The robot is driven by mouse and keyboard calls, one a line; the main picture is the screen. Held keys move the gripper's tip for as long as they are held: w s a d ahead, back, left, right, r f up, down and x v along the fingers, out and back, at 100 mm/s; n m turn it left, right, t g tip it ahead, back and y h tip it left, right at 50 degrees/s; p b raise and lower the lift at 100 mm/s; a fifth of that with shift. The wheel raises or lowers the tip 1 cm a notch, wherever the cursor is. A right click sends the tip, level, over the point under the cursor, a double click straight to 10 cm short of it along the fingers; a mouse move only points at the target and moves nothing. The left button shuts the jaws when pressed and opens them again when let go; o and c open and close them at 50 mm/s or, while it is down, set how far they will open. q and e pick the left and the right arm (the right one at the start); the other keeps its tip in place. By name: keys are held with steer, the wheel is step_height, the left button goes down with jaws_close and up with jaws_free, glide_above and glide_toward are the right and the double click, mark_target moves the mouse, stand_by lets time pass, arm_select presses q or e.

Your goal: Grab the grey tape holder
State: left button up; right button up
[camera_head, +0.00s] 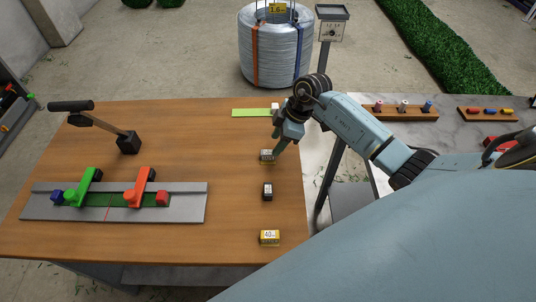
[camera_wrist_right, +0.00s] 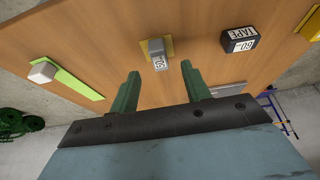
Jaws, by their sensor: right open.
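The grey tape holder (camera_head: 267,155) is a small block near the table's right edge; in the right wrist view it is a grey labelled block (camera_wrist_right: 157,47) on a yellowish base. My right gripper (camera_head: 281,142) is just above and behind it in the head view. In the wrist view its two green fingers (camera_wrist_right: 160,72) are spread apart, with the grey holder ahead of the gap between them. Nothing is between the fingers. My left gripper is not in view.
A black tape holder (camera_head: 267,192) and a yellow one (camera_head: 269,238) stand in line nearer the front. A green strip (camera_head: 251,113) with a pale block lies behind. A grey rail fixture (camera_head: 190,202) with clamps and a lever (camera_head: 128,142) are to the left. The table's middle is clear.

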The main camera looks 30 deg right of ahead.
mark_target(268, 152)
steer(key=x, duration=0.5)
steer(key=shift+w+a, duration=0.1)
steer(key=shift+w, duration=0.05)
jaws_close()
